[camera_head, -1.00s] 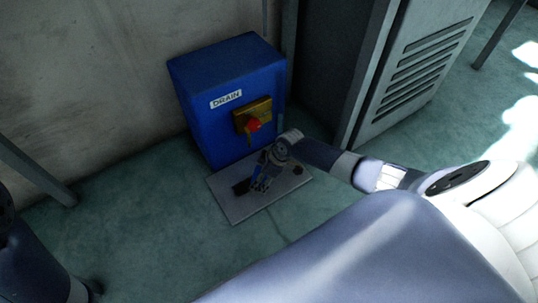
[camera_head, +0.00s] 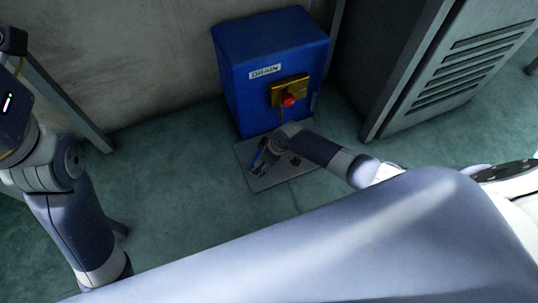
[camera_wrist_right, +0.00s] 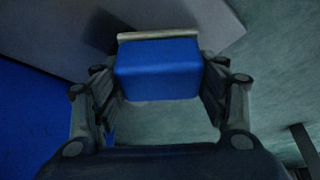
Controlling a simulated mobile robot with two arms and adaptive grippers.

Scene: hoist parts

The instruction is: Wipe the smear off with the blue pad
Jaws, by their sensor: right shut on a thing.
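My right gripper (camera_head: 264,157) is low over a flat grey plate (camera_head: 284,180) on the floor, in front of a blue box. In the right wrist view, the gripper (camera_wrist_right: 160,88) is shut on the blue pad (camera_wrist_right: 157,70), which sits between its two fingers with a pale strip along its far edge. Whether the pad touches the plate I cannot tell. A dark patch shows on the plate near the gripper (camera_head: 258,171); a similar one shows in the wrist view (camera_wrist_right: 98,32). Which is smear and which is shadow is unclear.
The blue box (camera_head: 275,95) labelled DRAIN, with a yellow plate and red knob (camera_head: 289,100), stands right behind the grey plate. A louvred grey cabinet (camera_head: 455,70) stands to the right. The green floor (camera_head: 185,185) left of the plate is clear.

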